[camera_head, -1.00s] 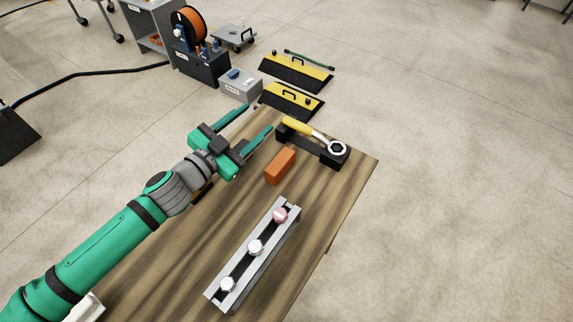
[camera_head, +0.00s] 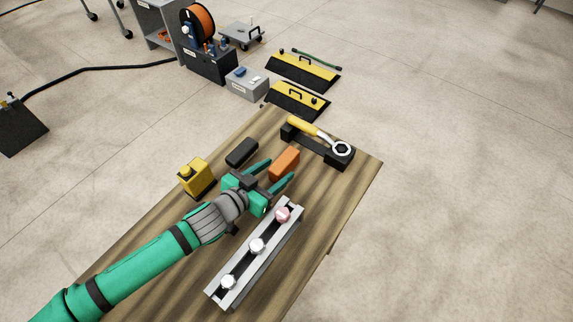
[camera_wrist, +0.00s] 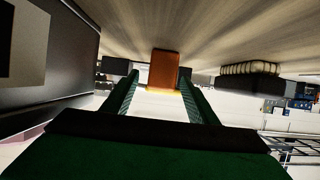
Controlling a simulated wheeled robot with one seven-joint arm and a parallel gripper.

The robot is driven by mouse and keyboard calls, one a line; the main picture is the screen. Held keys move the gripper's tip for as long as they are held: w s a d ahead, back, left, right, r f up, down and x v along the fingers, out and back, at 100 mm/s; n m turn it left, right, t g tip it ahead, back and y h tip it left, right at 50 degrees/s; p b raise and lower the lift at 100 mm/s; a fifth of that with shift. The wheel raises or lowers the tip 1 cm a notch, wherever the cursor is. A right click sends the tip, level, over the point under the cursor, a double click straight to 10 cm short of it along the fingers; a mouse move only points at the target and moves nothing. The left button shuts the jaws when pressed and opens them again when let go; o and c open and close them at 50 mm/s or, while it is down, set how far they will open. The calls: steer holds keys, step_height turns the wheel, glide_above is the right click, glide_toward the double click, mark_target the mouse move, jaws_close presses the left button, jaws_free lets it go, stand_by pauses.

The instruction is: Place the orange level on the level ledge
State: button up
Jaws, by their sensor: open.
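The orange level (camera_head: 285,163) is a small orange block on the wooden table, near the wrench holder. My gripper (camera_head: 281,169) is open and low over the table, its two green fingers pointing at the level. In the wrist view the level (camera_wrist: 163,70) shows between the fingertips (camera_wrist: 159,78); I cannot tell whether it is between them or just beyond. Nothing is held. No part is clearly marked as the level ledge; a small black block (camera_head: 241,152) lies left of the level, and I cannot tell if it is the ledge.
A black holder (camera_head: 338,160) carries a yellow-handled wrench (camera_head: 318,134). A yellow box-shaped item (camera_head: 196,177) stands to the left. The table's right edge is near the holder.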

mark_target(284, 164)
steer(key=x, duration=0.5)
steer(key=shift+r, duration=0.1)
jaws_close()
steer(key=shift+r, duration=0.1)
